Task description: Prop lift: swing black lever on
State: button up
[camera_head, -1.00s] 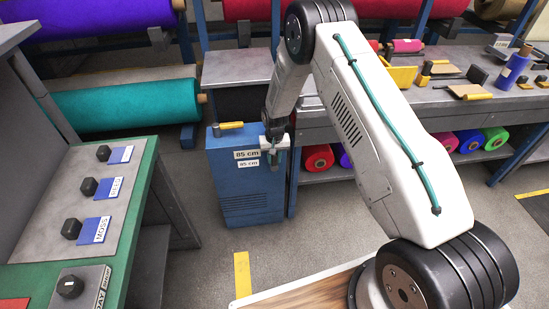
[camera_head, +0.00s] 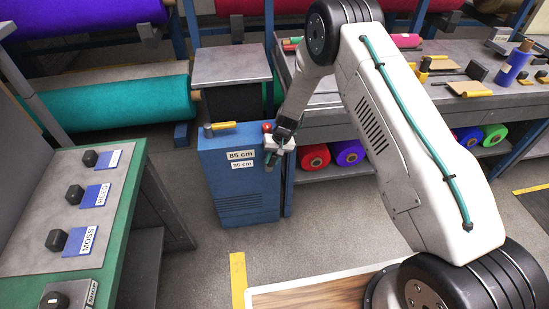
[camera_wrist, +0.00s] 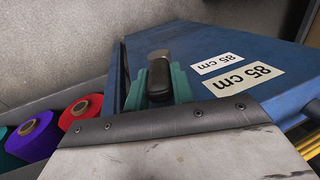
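The prop lift is a blue cabinet (camera_head: 240,190) with "85 cm" labels and a grey platform (camera_head: 231,64) above it. The black lever (camera_wrist: 158,78), with a greyish end, stands on the cabinet's blue face in the wrist view. My gripper (camera_head: 274,158) is at the cabinet's upper right front, beside the labels. In the wrist view its teal fingers (camera_wrist: 160,88) flank the lever closely on both sides, with no clear gap. The lever is hidden behind my gripper in the head view.
A yellow handle (camera_head: 222,126) and a red button (camera_head: 267,127) are on the cabinet's top edge. A green-edged table (camera_head: 125,200) with black knobs stands at left. A workbench (camera_head: 340,118) with felt rolls below is at right. Grey floor is free in front of the cabinet.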

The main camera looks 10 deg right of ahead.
jog(key=o, duration=0.4)
jog(key=shift+s, duration=0.1)
jog(key=shift+c, duration=0.2)
jog(key=v, duration=0.7)
jog(key=shift+r, duration=0.4)
